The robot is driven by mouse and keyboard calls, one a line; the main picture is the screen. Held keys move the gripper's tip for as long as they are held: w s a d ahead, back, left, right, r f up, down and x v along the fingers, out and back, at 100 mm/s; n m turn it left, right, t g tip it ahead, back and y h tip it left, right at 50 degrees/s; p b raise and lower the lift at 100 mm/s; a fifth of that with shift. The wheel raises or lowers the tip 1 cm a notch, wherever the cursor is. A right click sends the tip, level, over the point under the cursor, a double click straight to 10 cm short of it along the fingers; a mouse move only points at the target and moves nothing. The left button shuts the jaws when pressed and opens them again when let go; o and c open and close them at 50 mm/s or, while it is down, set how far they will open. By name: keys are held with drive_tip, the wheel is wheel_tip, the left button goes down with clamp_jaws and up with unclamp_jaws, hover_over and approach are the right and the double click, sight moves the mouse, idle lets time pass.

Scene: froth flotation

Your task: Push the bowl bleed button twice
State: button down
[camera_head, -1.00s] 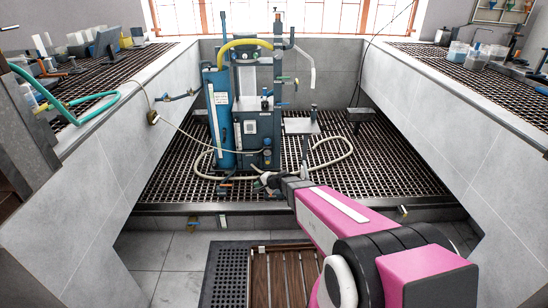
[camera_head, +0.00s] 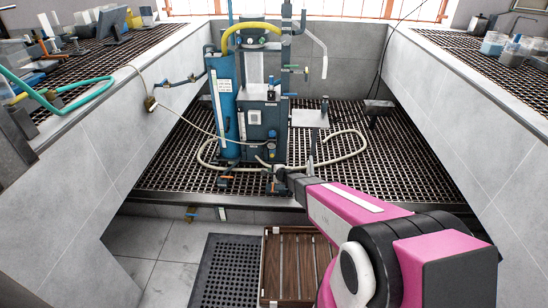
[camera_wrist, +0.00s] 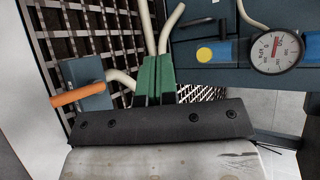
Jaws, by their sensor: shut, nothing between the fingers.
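The blue flotation machine (camera_head: 262,108) stands on the grating with a tall blue cylinder (camera_head: 224,95) at its left. I cannot read a label that marks the bowl bleed button. In the wrist view a round yellow disc (camera_wrist: 204,54) sits on a blue part, left of a white dial gauge (camera_wrist: 275,50). My gripper (camera_head: 283,180) is low in front of the machine, and its tip is small and unclear there. In the wrist view the green pieces that look like my gripper's fingers (camera_wrist: 155,78) are together and empty, left of the disc and apart from it.
A beige hose (camera_head: 350,150) loops over the grating (camera_head: 385,165) around the machine's foot. An orange-handled lever (camera_wrist: 78,93) is left in the wrist view. Grey-walled benches flank the bay. A wooden crate (camera_head: 268,262) and black mat (camera_head: 218,270) lie on the floor.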

sight(272, 155)
drive_tip(key=w, duration=0.8)
drive_tip(key=shift+w, duration=0.35)
idle(1.1)
drive_tip(key=shift+w, duration=0.15)
idle(0.8)
drive_tip(key=shift+w+a, duration=0.25)
drive_tip(key=shift+w, duration=0.5)
drive_tip(key=shift+w, duration=0.5)
idle(0.5)
drive_tip(key=shift+s, duration=0.95)
